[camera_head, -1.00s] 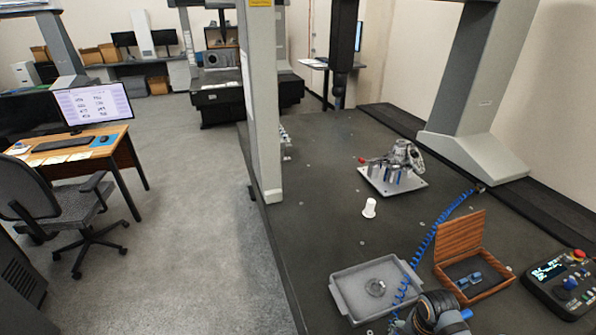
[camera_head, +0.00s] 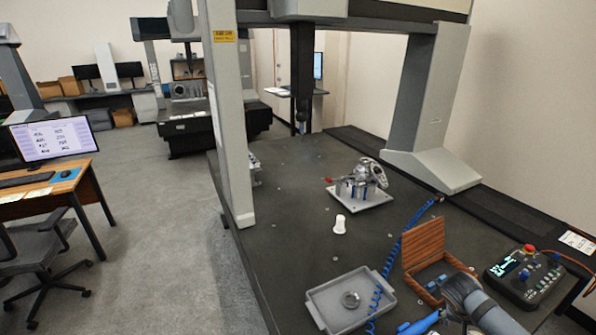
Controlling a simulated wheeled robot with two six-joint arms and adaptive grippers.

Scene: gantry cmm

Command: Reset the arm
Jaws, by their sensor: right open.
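My right arm comes in at the bottom right, and my right gripper (camera_head: 456,326) is at the lower edge, open, mostly cut off and seen from above. It is in front of the open wooden box (camera_head: 423,250) and to the right of the grey tray (camera_head: 318,298). A blue piece (camera_head: 420,323) lies just left of it; whether they touch I cannot tell. My left gripper is not in view.
A metal ring (camera_head: 351,299) lies in the tray. A blue coiled hose (camera_head: 388,262) crosses the dark table. A white cup-like piece (camera_head: 340,224), a fixture plate with a metal part (camera_head: 360,191) and a control box (camera_head: 524,276) stand around. Gantry columns (camera_head: 434,110) rise behind.

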